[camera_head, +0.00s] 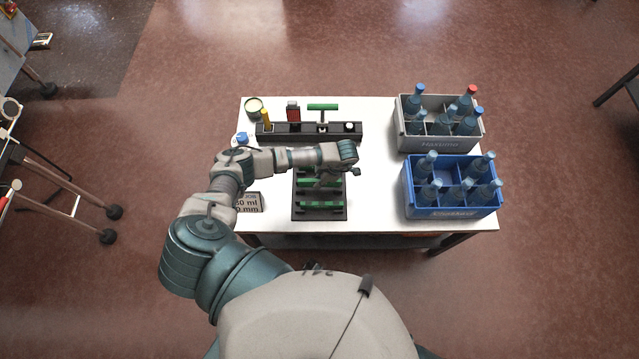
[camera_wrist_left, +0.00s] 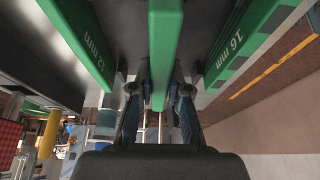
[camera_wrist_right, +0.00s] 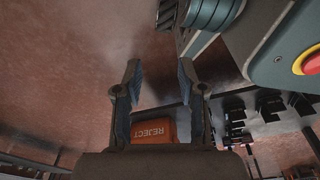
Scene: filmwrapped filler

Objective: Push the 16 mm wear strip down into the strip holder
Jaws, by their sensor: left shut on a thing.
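The black strip holder (camera_head: 335,214) lies flat on the white table, below my left gripper. Green strips lie across it, one near its front (camera_head: 318,205). In the head view, my left gripper (camera_head: 328,181) partly hides the holder. My right gripper (camera_wrist_right: 160,85) is open and empty, away from the table.
A black rack (camera_head: 347,131) with a green T-handled tool (camera_head: 322,107) stands behind the holder. Grey (camera_head: 438,144) and blue (camera_head: 455,212) bottle crates fill the right side. A small sign (camera_head: 248,202) stands left. An orange REJECT bin (camera_wrist_right: 152,131) shows in the right wrist view.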

